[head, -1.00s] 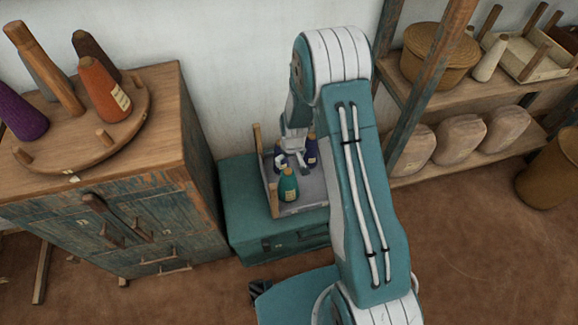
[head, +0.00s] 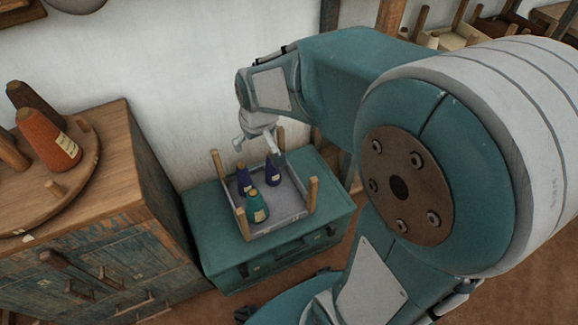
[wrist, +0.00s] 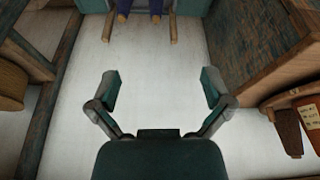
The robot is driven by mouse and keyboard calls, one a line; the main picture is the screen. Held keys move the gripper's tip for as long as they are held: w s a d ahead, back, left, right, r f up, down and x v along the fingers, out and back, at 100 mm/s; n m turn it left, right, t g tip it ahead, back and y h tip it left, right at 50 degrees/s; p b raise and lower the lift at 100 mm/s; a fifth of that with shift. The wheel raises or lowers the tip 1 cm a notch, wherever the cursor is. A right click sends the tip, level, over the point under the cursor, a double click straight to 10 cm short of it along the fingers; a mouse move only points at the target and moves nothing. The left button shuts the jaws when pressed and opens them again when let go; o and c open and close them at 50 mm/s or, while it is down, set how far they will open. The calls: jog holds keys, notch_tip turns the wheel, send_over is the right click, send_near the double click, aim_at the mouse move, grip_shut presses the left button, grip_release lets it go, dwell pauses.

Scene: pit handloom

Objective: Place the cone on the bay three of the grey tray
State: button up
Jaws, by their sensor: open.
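The grey tray (head: 287,222), with wooden corner posts, sits on a teal chest. A teal cone (head: 257,207) stands upright at its front. A dark purple cone (head: 243,180) stands behind it to the left, and a dark blue cone (head: 272,171) stands to the right. No bay marks are readable. My gripper (head: 258,149) is open and empty, above the tray's back edge and clear of the cones. In the wrist view its fingers (wrist: 160,88) are spread with only pale wall between them.
The teal chest (head: 225,257) stands between the wall and my base. A wooden cabinet (head: 85,232) at left bears a round board with an orange cone (head: 47,141), a dark brown cone (head: 38,107) and pegs. Shelves stand at the upper right, partly hidden by my arm.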

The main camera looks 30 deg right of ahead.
jog(key=s+r+t, duration=0.1)
jog(key=s+r, duration=0.3)
jog(key=s, duration=0.4)
jog(key=s+r+m+t, duration=0.1)
jog(key=s+r, duration=0.4)
jog(key=s, duration=0.4)
jog(key=shift+r, duration=0.15)
jog(key=shift+w, duration=0.1)
